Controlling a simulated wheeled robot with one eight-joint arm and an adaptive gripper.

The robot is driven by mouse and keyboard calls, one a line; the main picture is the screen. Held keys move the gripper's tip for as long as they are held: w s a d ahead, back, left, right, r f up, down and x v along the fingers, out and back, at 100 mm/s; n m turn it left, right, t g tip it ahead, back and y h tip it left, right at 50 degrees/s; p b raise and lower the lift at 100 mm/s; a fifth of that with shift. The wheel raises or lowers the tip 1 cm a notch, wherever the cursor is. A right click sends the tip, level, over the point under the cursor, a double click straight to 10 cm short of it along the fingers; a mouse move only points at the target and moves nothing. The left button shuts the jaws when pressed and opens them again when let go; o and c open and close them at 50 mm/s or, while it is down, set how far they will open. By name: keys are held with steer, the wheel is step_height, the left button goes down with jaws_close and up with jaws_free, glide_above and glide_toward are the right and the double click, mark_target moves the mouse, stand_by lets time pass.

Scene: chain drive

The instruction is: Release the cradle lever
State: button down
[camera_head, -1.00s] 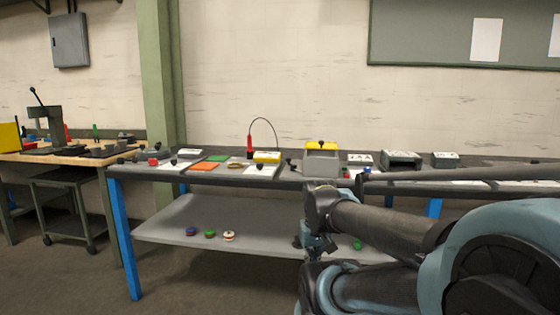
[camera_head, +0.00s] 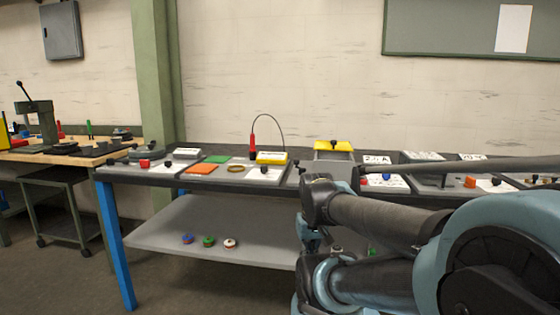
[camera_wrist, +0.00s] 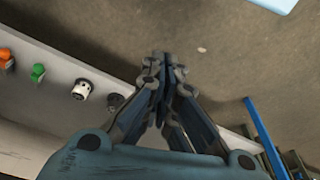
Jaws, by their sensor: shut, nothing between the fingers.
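My gripper (camera_wrist: 160,65) shows in the wrist view with its fingers shut together and empty, above the bare floor beside a light grey surface. In the head view my arm covers the right side and the fingertips cannot be made out. I cannot single out the cradle lever in either view. A grey box with a yellow top (camera_head: 334,160) stands on the long workbench (camera_head: 130,172). Small black knobs (camera_head: 264,170) stand on the bench's white plates. My arm hides part of the bench to the right of the grey box.
The lower shelf (camera_head: 190,218) holds several small round pieces. The wrist view shows an orange piece (camera_wrist: 6,57), a green piece (camera_wrist: 38,72) and a white piece (camera_wrist: 82,90) on the light surface. A wooden bench (camera_head: 70,158) and a dark cart (camera_head: 60,180) stand left.

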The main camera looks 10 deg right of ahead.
steer(key=shift+w, duration=0.15)
steer(key=w+r+m+h, duration=0.1)
steer(key=w+r+m, duration=0.3)
steer(key=w+r, duration=0.6)
steer(key=w+a+r+m+g+h, duration=0.15)
steer(key=w+r+m, duration=0.25)
steer(key=w+r, duration=0.5)
steer(key=w+a+r+m+h, duration=0.15)
steer(key=w+r+m, duration=0.4)
steer(key=w, duration=0.65)
steer(key=w+a+r+m, duration=0.2)
steer(key=w+a+m, duration=0.25)
steer(key=w, duration=0.85)
steer(key=shift+g, duration=0.25)
steer(key=x, duration=0.9)
steer(key=shift+s, duration=0.25)
steer(key=d, duration=0.2)
steer(key=shift+d+r, duration=0.15)
steer(key=shift+d, duration=0.8)
